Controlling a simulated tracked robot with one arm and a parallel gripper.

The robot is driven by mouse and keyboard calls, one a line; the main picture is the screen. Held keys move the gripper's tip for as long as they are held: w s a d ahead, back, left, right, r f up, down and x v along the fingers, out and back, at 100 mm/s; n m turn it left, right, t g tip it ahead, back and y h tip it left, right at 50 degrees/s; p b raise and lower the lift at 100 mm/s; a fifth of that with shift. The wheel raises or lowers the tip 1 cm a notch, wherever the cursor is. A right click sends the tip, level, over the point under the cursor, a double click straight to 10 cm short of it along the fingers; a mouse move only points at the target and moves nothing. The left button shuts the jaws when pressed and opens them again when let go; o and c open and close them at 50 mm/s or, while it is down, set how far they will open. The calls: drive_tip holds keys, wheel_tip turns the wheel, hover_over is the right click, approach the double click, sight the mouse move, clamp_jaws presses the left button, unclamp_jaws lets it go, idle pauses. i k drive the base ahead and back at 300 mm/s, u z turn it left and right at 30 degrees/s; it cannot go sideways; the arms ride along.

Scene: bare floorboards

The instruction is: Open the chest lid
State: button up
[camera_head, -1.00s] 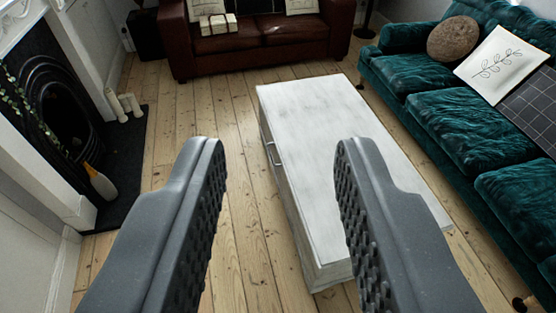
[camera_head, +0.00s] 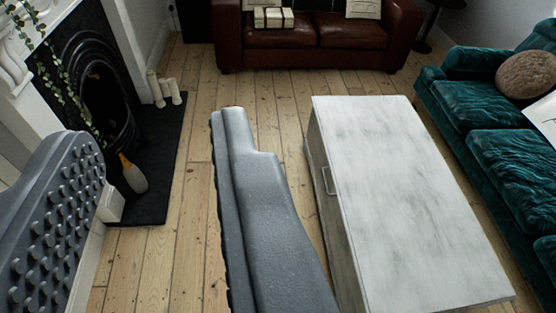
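The chest (camera_head: 405,200) is a long, low white-washed wooden box on the floorboards, right of centre. Its flat lid is closed. A metal handle (camera_head: 327,181) is on its left side, below the lid's edge. My gripper (camera_head: 150,140) is wide open and empty, with one finger at the left edge and the other near the middle. The right finger appears left of the chest and covers part of the floor beside it. I cannot tell its exact distance from the chest. The chest's near lower part is cut off or hidden.
A green velvet sofa (camera_head: 500,140) runs along the chest's right side. A brown leather sofa (camera_head: 310,40) stands at the back. A fireplace (camera_head: 100,85) with a dark hearth (camera_head: 155,165), candles (camera_head: 164,88) and a bottle (camera_head: 133,176) is on the left. Bare floor lies between hearth and chest.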

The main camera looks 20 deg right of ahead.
sight(417, 244)
drive_tip(key=u, duration=0.2)
drive_tip(key=i, duration=1.35)
drive_tip(key=z, duration=0.6)
drive_tip(key=i, duration=0.65)
drive_tip(key=z, duration=0.45)
drive_tip(key=k, duration=0.9)
drive_tip(key=z, duration=0.15)
drive_tip(key=i, duration=0.9)
drive_tip(key=u, duration=0.05)
